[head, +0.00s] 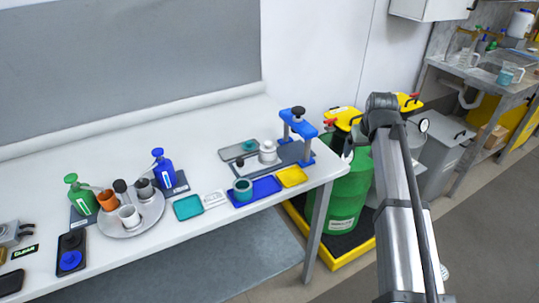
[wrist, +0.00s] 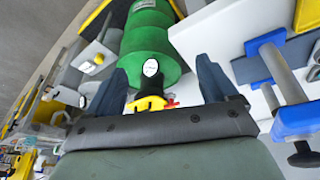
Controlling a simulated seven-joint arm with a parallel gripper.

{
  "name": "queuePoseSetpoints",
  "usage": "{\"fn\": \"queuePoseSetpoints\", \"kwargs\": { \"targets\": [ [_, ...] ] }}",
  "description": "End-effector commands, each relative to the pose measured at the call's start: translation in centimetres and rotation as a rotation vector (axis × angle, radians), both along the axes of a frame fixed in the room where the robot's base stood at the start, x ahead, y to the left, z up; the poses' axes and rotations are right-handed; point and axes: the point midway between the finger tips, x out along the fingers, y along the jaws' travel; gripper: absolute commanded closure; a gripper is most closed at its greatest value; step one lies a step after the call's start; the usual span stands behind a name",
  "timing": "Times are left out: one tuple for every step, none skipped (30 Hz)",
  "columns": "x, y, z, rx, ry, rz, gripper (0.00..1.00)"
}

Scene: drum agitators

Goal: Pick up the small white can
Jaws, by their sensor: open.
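A small white can-like object (head: 268,152) with a rounded top stands on the table near the blue press frame. A white cup-like object (head: 129,216) stands on the round metal tray; from this view I cannot tell for certain which is the small white can. Neither shows clearly in the wrist view. My gripper (wrist: 162,78) is open and empty in the wrist view, with two dark blue fingers spread apart. It faces the green drum (wrist: 150,40), away from both white objects. In the head view my arm stands at the right and the fingers cannot be made out.
The round tray (head: 108,230) also carries an orange cup and dark-topped items. The blue press frame (head: 310,133) rises at the table's right end and also shows in the wrist view (wrist: 272,75). Bottles, small coloured trays and the green drum (head: 345,195) are near.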

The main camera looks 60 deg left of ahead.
Motion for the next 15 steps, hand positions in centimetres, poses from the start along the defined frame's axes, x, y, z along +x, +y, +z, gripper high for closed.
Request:
{"fn": "queuePoseSetpoints", "kwargs": {
  "targets": [
    [-0.9,1.6,2.2,0.016,-0.013,0.023,0.14],
    [-1.5,2.3,3.3,0.024,-0.019,0.035,0.14],
    [-2.3,3.1,4.7,0.035,-0.027,0.051,0.14],
    [-2.8,3.7,5.7,0.042,-0.032,0.062,0.14],
    [-3.5,4.3,6.7,0.048,-0.038,0.074,0.14],
    [-4.4,5.1,8.0,0.058,-0.044,0.088,0.14],
    [-5.4,5.8,8.7,0.063,-0.045,0.099,0.14],
    [-6.3,6.3,9.0,0.066,-0.044,0.108,0.14],
    [-7.5,6.9,9.3,0.068,-0.041,0.116,0.14],
    [-8.4,7.4,9.4,0.068,-0.037,0.122,0.14],
    [-9.3,7.8,9.3,0.069,-0.033,0.125,0.14],
    [-10.6,8.4,9.3,0.069,-0.027,0.13,0.14],
    [-11.6,8.9,9.3,0.068,-0.023,0.135,0.14],
    [-12.6,9.4,9.3,0.068,-0.018,0.139,0.14],
    [-14.0,10.0,9.3,0.069,-0.011,0.145,0.14]
  ]
}}
